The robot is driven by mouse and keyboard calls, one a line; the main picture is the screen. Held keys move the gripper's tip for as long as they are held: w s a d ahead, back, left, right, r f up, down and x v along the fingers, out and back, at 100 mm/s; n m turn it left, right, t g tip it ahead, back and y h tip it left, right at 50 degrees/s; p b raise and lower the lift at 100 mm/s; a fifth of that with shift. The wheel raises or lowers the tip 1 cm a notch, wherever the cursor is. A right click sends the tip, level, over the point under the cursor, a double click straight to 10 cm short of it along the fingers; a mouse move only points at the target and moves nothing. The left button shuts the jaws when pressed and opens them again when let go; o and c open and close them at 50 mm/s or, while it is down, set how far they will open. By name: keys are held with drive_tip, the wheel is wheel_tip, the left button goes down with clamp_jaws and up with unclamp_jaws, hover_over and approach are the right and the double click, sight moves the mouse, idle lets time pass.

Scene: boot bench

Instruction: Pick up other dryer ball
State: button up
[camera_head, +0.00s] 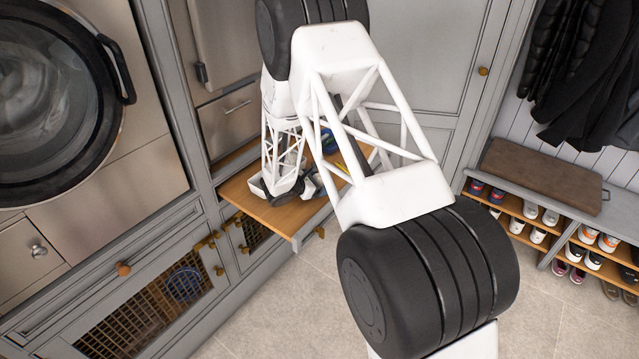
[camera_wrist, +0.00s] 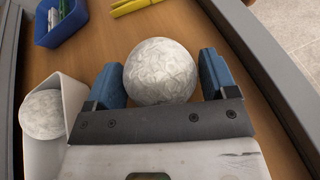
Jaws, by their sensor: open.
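A pale, marbled dryer ball (camera_wrist: 160,70) lies on the wooden pull-out shelf (camera_head: 290,226). My gripper (camera_wrist: 160,78) is open, with one blue finger on each side of this ball. Slim gaps seem to show beside it, but I cannot tell whether either finger touches. A second, similar ball (camera_wrist: 41,114) sits at the left of the wrist view, in or against a white open-sided container (camera_wrist: 73,95) just outside the left finger. In the head view my gripper (camera_head: 283,190) is low over the shelf, and I cannot make out the balls there.
A blue tray (camera_wrist: 47,38) with pen-like items and a yellow clip-like object (camera_wrist: 132,5) lie on the shelf beyond the ball. The shelf's raised edge (camera_wrist: 262,75) runs close by on the right. A washer door (camera_head: 55,90) and a shoe bench (camera_head: 560,205) stand farther off.

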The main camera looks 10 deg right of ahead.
sight(319, 178)
idle(0.3)
drive_tip(key=c, duration=0.7)
drive_tip(key=shift+r, duration=0.15)
drive_tip(key=shift+r, duration=0.65)
drive_tip(key=shift+s+r, duration=0.25)
drive_tip(key=shift+r, duration=0.3)
drive_tip(key=shift+s+r, duration=0.25)
drive_tip(key=shift+r, duration=0.25)
drive_tip(key=s+d+r, duration=0.1)
drive_tip(key=s, duration=1.4)
drive_tip(key=shift+r, duration=0.15)
drive_tip(key=shift+w, duration=0.15)
